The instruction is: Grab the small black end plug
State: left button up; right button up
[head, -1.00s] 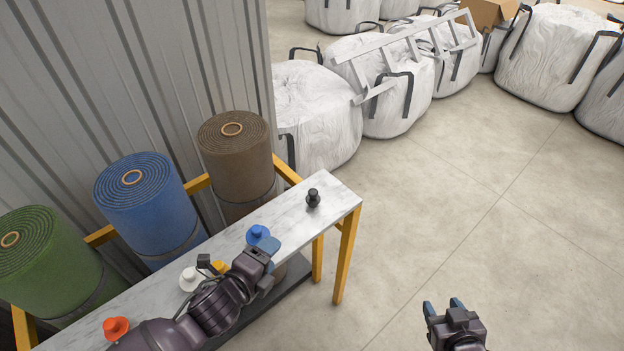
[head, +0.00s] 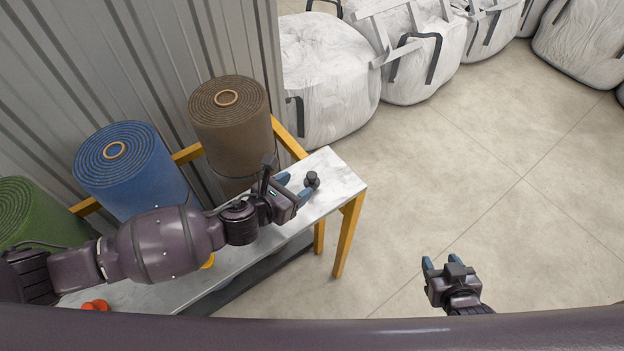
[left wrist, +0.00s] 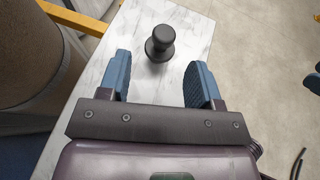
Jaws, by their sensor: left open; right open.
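The small black end plug (head: 312,180) stands upright near the right end of the marble-topped table (head: 343,172). In the left wrist view the plug (left wrist: 160,43) sits just beyond the fingertips, roughly midway between them. My left gripper (head: 295,188) is open, with its blue fingers pointing at the plug; nothing is between them. It also shows in the left wrist view (left wrist: 160,72). My right gripper (head: 440,263) is open and empty, out over the floor to the right of the table.
An orange-red plug (head: 95,306) lies on the table at the near left, partly hidden. Brown (head: 230,125), blue (head: 135,175) and green (head: 35,220) turf rolls stand behind the table. White bulk bags (head: 325,85) stand at the back. Floor to the right is clear.

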aim_at(309, 179)
pick_arm(q)
jog(key=shift+d+r+x, duration=0.1)
jog(key=shift+x, duration=1.55)
jog(key=shift+d+r+x, duration=0.1)
jog(key=shift+r+x, duration=0.05)
jog(key=shift+x, duration=1.5)
jog(key=shift+s+f, duration=0.1)
jog(key=shift+s, duration=0.05)
jog(key=c, duration=1)
